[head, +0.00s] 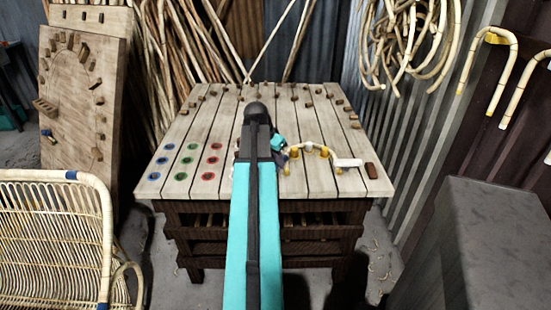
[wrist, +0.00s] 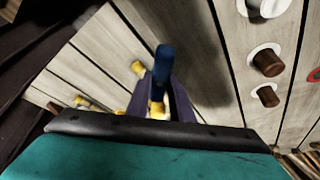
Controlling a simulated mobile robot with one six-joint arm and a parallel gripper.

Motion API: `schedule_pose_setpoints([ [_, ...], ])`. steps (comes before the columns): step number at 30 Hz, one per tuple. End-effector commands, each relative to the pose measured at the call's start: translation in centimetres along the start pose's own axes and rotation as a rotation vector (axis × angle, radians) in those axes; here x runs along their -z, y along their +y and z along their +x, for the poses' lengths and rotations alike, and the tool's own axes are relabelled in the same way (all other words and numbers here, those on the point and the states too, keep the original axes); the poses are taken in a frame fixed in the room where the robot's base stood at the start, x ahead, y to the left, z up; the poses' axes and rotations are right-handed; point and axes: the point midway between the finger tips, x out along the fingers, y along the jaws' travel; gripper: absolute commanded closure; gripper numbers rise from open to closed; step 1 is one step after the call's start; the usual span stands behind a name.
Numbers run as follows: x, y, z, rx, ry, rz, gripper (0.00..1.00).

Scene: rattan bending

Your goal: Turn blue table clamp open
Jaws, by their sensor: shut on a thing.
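The blue table clamp (wrist: 162,58) shows in the wrist view as a blue upright piece between the dark fingers of my gripper (wrist: 161,92). My gripper is shut on it. The clamp's lower part is hidden behind the fingers. In the head view my arm covers most of this spot, and I cannot make out the clamp clearly there. A pale bent rattan piece (head: 329,152) with yellow pegs lies on the slatted table (head: 240,185), just right of my arm.
Blue, green and red rings (head: 190,160) mark the table's left part. Wooden pegs stand along its back and right edges. A rattan chair (head: 55,230) is at the front left, a grey block (head: 480,240) at the front right. Rattan poles (head: 180,70) lean behind.

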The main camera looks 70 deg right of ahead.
Motion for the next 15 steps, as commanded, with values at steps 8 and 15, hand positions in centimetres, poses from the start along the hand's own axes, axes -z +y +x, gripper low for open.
schedule_pose_setpoints([
  [8,0.21,0.88,0.06,0.072,0.001,-0.202,1.0],
  [15,0.3,0.95,0.08,0.144,0.0,-0.375,1.0],
])
